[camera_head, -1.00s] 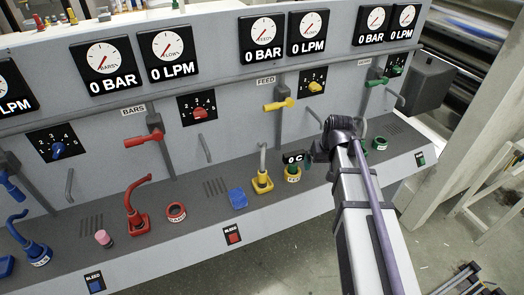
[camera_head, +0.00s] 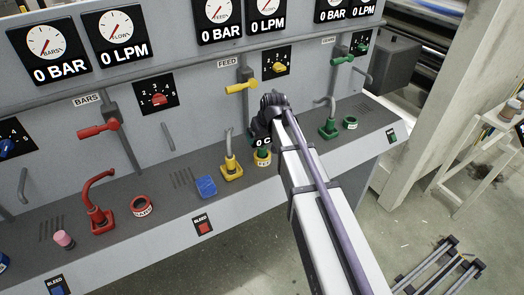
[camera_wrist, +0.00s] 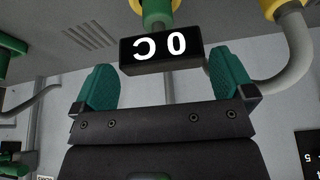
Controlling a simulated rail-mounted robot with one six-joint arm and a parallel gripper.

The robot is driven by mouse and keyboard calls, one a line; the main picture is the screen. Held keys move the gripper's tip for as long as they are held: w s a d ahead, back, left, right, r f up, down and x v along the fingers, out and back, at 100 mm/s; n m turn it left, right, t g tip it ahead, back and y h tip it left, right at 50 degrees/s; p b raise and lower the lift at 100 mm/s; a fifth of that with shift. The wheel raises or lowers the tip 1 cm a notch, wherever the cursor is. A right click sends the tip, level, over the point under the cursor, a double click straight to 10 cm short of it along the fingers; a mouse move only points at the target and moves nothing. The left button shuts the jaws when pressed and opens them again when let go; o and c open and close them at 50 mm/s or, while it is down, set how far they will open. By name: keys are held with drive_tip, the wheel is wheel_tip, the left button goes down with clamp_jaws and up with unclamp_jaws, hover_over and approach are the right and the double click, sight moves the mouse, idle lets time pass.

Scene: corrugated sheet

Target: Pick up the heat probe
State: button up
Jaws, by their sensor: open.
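The heat probe has a black "0 C" display (camera_head: 262,142) on a green body, standing in the yellow FEED ring (camera_head: 263,161) on the console ledge. My gripper (camera_head: 266,125) is just above and behind the display in the head view, and its fingers are mostly hidden there. In the wrist view, which is upside down, the display (camera_wrist: 160,48) lies ahead of and between the fingertips of my gripper (camera_wrist: 163,80). The green pads are spread open with nothing between them.
A yellow spout (camera_head: 231,165) stands left of the probe, and a green spout (camera_head: 328,125) and green ring (camera_head: 350,122) stand to the right. A blue block (camera_head: 206,187) lies on the ledge. A yellow lever (camera_head: 241,87) sticks out above.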

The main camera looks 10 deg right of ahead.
sight(262, 139)
drive_tip(key=b+x, duration=0.2)
drive_tip(key=x, duration=0.2)
drive_tip(key=shift+r, duration=0.3)
drive_tip(key=c, duration=0.7)
drive_tip(key=shift+r, duration=0.1)
